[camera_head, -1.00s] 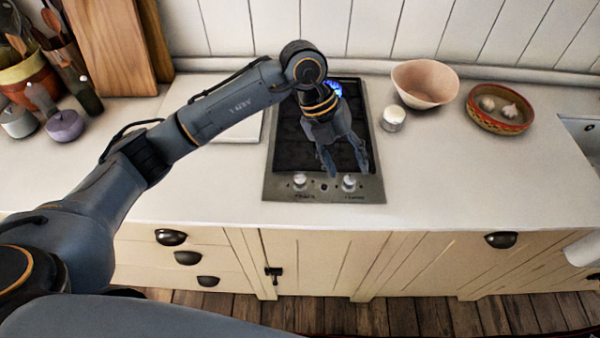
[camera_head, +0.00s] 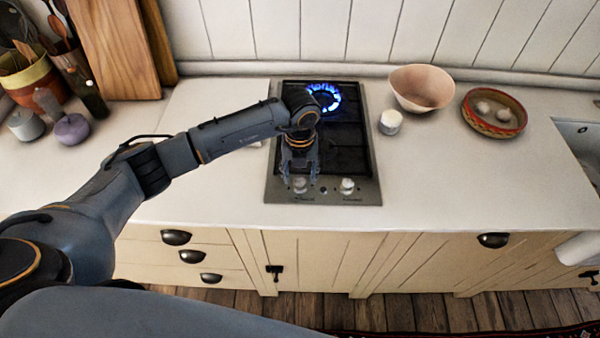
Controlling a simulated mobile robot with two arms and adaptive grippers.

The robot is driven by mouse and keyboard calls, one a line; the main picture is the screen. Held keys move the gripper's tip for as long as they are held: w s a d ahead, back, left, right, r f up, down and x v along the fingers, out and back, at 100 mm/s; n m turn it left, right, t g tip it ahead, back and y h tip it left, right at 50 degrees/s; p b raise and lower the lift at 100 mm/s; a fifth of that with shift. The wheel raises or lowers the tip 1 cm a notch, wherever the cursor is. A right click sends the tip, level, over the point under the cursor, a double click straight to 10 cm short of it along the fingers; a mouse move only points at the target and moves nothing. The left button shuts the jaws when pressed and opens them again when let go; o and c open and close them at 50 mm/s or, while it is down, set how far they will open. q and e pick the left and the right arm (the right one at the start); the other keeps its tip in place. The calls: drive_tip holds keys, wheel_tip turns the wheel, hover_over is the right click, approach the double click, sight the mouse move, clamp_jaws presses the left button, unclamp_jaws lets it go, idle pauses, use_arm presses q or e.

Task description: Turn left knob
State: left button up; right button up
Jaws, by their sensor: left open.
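The stove (camera_head: 360,192) is a dark cooktop with a steel front strip, set in the white counter. The left knob (camera_head: 299,185) and the right knob (camera_head: 347,185) sit on that strip. My left gripper (camera_head: 299,182) is open and points down over the left knob, with its fingertips at either side of it in the picture. I cannot tell whether they touch it. A blue flame (camera_head: 324,97) burns on the rear burner. My left arm hides part of the stove's left side. My right gripper is not in view.
A white jar (camera_head: 390,122), a pink bowl (camera_head: 422,88) and a patterned bowl (camera_head: 493,112) with garlic stand right of the stove. Cutting boards (camera_head: 112,45), a purple pot (camera_head: 72,131) and utensil holders are at the left. The counter front is clear.

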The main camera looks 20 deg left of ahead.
use_arm(q)
drive_tip(key=shift+f, duration=0.9)
drive_tip(key=shift+c, duration=0.4)
clamp_jaws()
